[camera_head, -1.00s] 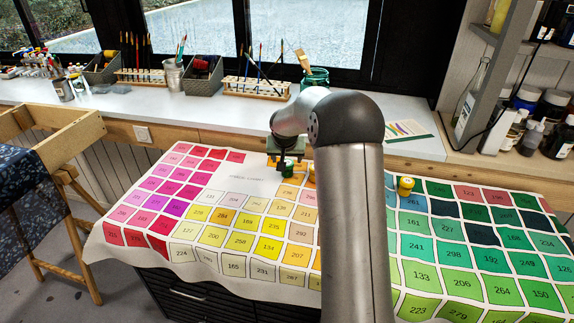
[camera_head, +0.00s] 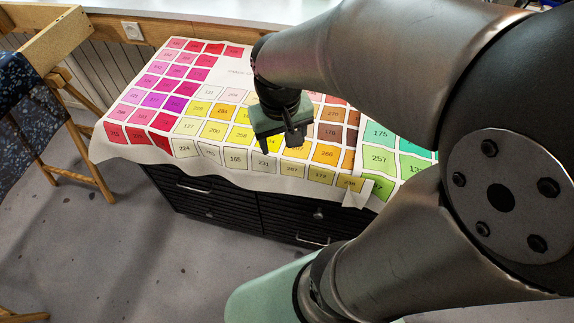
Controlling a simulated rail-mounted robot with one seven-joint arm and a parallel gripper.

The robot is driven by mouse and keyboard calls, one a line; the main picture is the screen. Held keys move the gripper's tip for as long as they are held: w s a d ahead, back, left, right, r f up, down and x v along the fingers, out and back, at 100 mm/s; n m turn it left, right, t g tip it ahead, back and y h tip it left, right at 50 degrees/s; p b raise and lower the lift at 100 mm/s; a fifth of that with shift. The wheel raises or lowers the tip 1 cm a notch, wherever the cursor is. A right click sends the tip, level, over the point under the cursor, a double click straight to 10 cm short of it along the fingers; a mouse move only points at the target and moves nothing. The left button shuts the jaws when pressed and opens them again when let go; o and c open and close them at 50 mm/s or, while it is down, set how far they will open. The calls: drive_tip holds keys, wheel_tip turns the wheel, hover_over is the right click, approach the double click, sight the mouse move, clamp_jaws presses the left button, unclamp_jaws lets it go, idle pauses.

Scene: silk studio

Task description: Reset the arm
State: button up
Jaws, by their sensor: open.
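My gripper (camera_head: 282,143) hangs fingers-down over the front middle of the colour chart cloth, above the yellow and orange squares. Its jaws are open and I see nothing between them. My own arm links fill the right side of the view and hide much of the chart there.
The colour chart cloth (camera_head: 205,141) covers a table with dark drawers (camera_head: 215,199) and drapes over its front edge. A wooden frame with dark blue speckled fabric (camera_head: 28,120) stands at the left. A white sill (camera_head: 200,8) runs along the back. The floor (camera_head: 110,240) in front is clear.

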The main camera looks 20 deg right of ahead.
drive_tip(key=s+a+f+g, duration=0.1)
drive_tip(key=s+a, duration=0.1)
drive_tip(key=s, duration=0.5)
drive_tip(key=shift+s+f+n+y, duration=0.25)
drive_tip(key=shift+f+n+y, duration=0.05)
drive_tip(key=shift+n+y, duration=0.1)
wheel_tip(320, 180, up, 7)
drive_tip(key=a+p, duration=0.1)
drive_tip(key=p, duration=0.5)
drive_tip(key=shift+w, duration=0.1)
